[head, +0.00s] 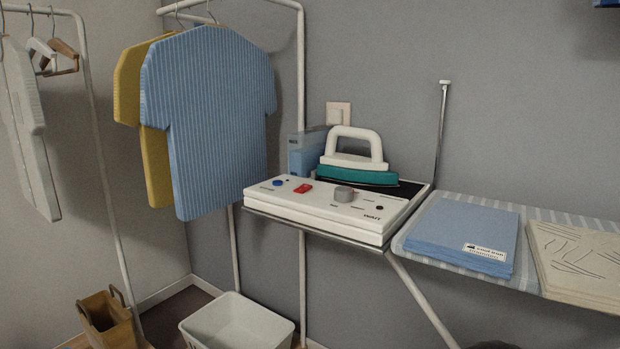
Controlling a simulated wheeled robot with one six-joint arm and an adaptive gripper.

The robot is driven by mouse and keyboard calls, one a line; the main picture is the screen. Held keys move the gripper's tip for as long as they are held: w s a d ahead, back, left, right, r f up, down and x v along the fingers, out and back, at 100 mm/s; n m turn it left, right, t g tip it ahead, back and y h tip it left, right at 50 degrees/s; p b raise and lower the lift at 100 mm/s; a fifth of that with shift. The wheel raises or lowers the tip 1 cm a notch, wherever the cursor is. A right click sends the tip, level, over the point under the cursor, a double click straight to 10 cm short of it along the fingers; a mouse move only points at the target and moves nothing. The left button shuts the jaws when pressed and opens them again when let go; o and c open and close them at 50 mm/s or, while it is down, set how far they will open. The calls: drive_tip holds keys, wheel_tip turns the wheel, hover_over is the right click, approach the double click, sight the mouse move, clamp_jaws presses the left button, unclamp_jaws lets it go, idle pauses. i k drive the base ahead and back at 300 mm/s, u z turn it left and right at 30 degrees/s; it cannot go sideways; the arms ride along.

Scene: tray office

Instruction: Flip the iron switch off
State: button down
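A white and teal iron (352,158) rests on the back of a white station base (330,212). The base's front panel carries a red switch (303,188), a blue round button (278,183) to its left and a grey knob (344,194) to its right. Small dark marks and labels sit beside them, mostly too small to read. I cannot tell which way the red switch is tipped. My gripper is not in view.
The base stands on the left end of an ironing board (549,212), beside a folded blue cloth (462,234) and a beige one (578,262). Shirts (208,120) hang to the left. A white basket (238,325) and a brown bag (108,322) are below. The space before the panel looks clear.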

sight(304, 187)
drive_tip(key=u, duration=0.3)
drive_tip(key=k, duration=0.7)
drive_tip(key=u, duration=0.6)
drive_tip(key=k, duration=0.65)
drive_tip(key=z, duration=0.55)
drive_tip(key=i, duration=0.95)
drive_tip(key=z, duration=0.25)
